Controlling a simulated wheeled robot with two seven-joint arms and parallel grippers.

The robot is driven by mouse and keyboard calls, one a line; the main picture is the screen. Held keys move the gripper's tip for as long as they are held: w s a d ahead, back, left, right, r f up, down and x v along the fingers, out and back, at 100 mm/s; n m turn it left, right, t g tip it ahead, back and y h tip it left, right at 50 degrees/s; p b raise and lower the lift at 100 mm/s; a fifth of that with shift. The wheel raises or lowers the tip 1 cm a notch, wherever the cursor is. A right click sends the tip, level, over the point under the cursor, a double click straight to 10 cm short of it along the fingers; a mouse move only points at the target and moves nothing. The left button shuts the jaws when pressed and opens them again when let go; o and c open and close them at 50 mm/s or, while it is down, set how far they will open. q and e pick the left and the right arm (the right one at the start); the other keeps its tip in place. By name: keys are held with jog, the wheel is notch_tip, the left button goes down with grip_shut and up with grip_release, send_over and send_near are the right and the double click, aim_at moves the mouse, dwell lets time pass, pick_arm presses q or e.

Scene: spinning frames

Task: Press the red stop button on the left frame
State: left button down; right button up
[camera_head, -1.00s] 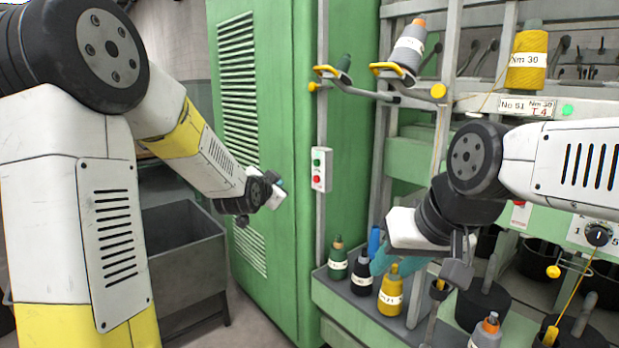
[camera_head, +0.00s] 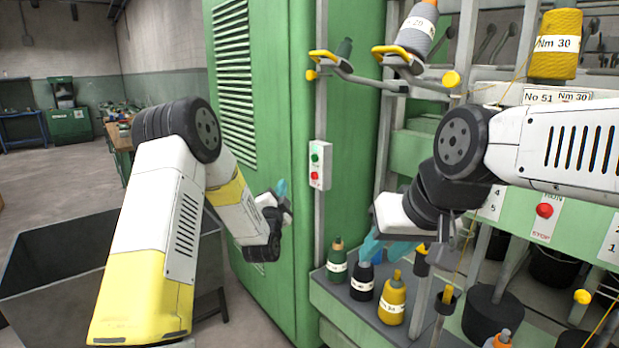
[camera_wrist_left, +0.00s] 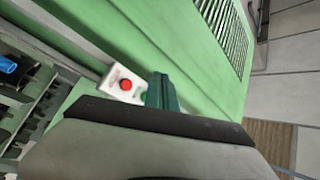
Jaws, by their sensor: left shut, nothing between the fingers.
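A small white control box (camera_head: 319,165) is fixed to the upright post beside the green cabinet. It has a green button (camera_head: 314,157) above a red button (camera_head: 314,176). The red button shows in the left wrist view (camera_wrist_left: 126,85) too, left of the teal fingers. My left gripper (camera_head: 282,188) is shut and empty, left of the box and slightly lower, apart from it in the picture. In the left wrist view its fingers (camera_wrist_left: 163,92) overlap the box's right end. My right gripper (camera_head: 372,246) is near the bobbins; its finger gap is unclear.
Another red button (camera_head: 544,210), marked STOP, is on the green machine panel at right. The green cabinet (camera_head: 265,120) stands behind my left gripper. Several bobbins (camera_head: 391,300) stand on the low shelf. A grey bin (camera_head: 60,265) is at lower left.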

pick_arm(q)
jog(key=w+d, duration=0.5)
jog(key=d, duration=0.2)
dwell(0.4)
jog(key=shift+w+d, duration=0.15)
jog(key=shift+d, duration=0.05)
dwell(1.8)
jog(key=shift+w+d, duration=0.15)
jog(key=shift+d, duration=0.1)
jog(key=shift+w+d, duration=0.3)
jog(key=shift+d, duration=0.05)
dwell(0.8)
dwell(0.3)
jog(key=shift+s+a, duration=0.55)
jog(key=shift+a, duration=0.15)
jog(key=shift+s+a, duration=0.75)
jog(key=shift+a, duration=0.3)
jog(key=shift+s+a, duration=0.7)
jog(key=shift+a, duration=0.3)
